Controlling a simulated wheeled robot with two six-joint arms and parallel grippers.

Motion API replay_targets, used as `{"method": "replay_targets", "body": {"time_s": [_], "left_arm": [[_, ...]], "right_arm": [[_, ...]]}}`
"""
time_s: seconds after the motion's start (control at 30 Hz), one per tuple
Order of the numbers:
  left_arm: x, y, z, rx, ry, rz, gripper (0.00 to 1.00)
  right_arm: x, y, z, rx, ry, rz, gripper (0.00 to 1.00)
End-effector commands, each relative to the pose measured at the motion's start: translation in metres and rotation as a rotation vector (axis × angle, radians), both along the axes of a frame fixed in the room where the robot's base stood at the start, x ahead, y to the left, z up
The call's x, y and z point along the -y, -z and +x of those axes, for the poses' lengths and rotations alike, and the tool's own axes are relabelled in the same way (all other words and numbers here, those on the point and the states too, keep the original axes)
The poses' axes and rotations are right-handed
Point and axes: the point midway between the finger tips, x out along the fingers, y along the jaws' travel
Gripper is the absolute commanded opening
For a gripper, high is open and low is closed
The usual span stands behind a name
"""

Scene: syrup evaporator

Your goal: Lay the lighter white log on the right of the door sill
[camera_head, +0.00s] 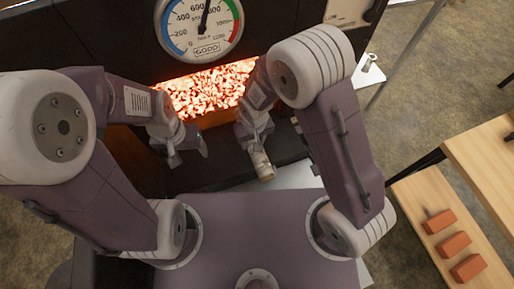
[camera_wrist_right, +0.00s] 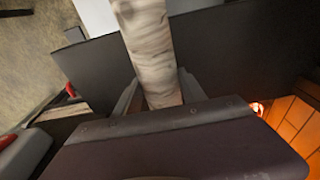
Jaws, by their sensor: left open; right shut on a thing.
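A pale, birch-like log (camera_head: 262,166) is in my right gripper (camera_head: 256,143), over the right part of the dark door sill (camera_head: 215,176). In the right wrist view the white log (camera_wrist_right: 147,45) runs out between the two jaws (camera_wrist_right: 158,98), with mottled grey-white bark. Whether the log touches the sill I cannot tell. My left gripper (camera_head: 187,157) is open and empty over the left part of the sill. The fire opening (camera_head: 208,90) glows orange behind both grippers. No second log shows clearly.
A round dial gauge (camera_head: 201,27) sits above the fire opening. At the right, a wooden bench (camera_head: 421,207) holds several red bricks (camera_head: 453,245), with a higher wooden table (camera_head: 486,160) beside it. Between my grippers the sill is bare.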

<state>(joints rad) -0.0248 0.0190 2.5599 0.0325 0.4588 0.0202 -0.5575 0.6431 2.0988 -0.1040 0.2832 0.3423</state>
Motion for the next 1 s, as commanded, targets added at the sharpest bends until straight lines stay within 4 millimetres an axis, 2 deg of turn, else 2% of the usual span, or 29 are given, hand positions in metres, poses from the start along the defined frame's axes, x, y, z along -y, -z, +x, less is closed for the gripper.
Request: {"method": "replay_targets", "body": {"time_s": [0.1,0.3,0.67,0.7,0.77,0.8,1.0], "left_arm": [[0.000,0.009,0.000,0.000,0.000,0.000,0.70],[0.000,0.012,0.000,0.000,0.000,0.000,0.70],[0.000,0.013,0.000,0.000,0.000,0.000,0.70],[0.000,0.013,0.000,0.000,0.000,0.000,0.70],[0.000,0.013,0.000,0.000,0.000,0.000,0.70],[0.000,0.013,0.000,0.000,0.000,0.000,0.70],[0.000,0.013,0.000,0.000,0.000,0.000,0.70]], "right_arm": [[-0.005,0.011,0.016,0.002,0.000,0.001,0.00],[-0.010,0.022,0.032,0.001,0.000,0.000,0.00],[-0.012,0.025,0.036,0.001,0.000,0.000,0.00],[-0.012,0.025,0.036,0.001,0.000,0.000,0.54],[-0.012,0.025,0.036,0.001,-0.001,0.000,0.70],[-0.012,0.025,0.036,0.001,-0.001,0.000,0.73],[-0.012,0.025,0.036,0.000,-0.001,0.000,0.73]]}}
